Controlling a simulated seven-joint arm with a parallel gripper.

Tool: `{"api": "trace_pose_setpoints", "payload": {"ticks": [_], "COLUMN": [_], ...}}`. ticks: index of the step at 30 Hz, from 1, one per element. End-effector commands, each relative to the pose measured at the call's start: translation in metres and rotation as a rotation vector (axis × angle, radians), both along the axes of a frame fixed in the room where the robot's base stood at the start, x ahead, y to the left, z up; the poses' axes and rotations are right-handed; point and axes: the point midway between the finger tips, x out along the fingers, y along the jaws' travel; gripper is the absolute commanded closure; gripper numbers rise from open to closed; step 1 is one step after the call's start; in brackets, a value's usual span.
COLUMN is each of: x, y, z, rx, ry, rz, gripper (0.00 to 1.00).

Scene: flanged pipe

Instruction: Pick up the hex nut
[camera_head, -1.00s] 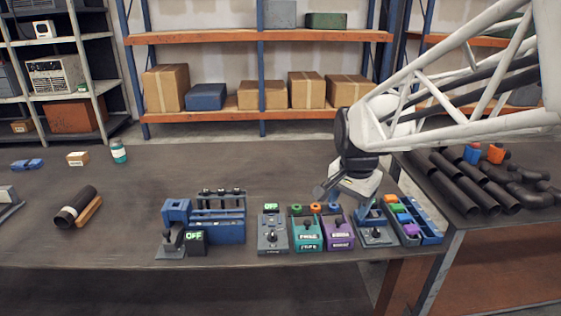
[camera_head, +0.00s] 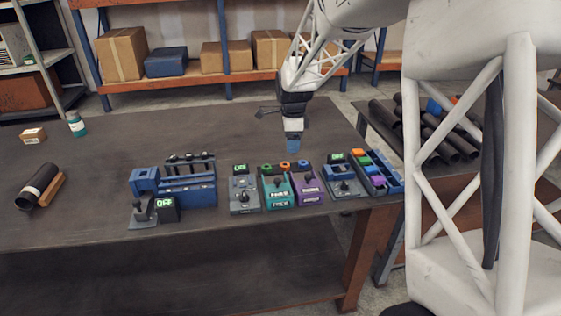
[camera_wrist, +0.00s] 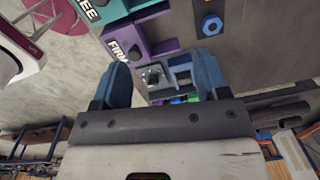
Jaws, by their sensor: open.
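A small blue hexagonal piece (camera_wrist: 211,25) that looks like the hex nut shows near the top of the wrist view, on a grey surface, beyond the right fingertip. I cannot tell for sure which small coloured piece in the head view matches it. My gripper (camera_head: 293,148) points down above the table, just behind the teal box (camera_head: 279,191) and the purple box (camera_head: 308,188). Its two blue fingers (camera_wrist: 162,80) are apart in the wrist view, with nothing held between them. The gripper is clear of the blue piece.
A blue rack (camera_head: 188,187), a grey control box (camera_head: 243,194), another grey box (camera_head: 344,184) and a blue tray of coloured parts (camera_head: 389,178) line the table front. A black pipe (camera_head: 37,185) lies left. Dark pipes fill the right table. The table's middle is clear.

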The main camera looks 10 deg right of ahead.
Motion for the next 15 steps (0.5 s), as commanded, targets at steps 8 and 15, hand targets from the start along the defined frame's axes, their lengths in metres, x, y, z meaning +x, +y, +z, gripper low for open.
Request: {"api": "trace_pose_setpoints", "payload": {"ticks": [8,15], "x": [0.059,0.086], "y": [0.000,-0.001], "z": [-0.051,-0.077], "rx": [0.009,0.011], "ry": [0.029,0.040], "rz": [-0.245,-0.374], "gripper": [0.32,0.32]}}
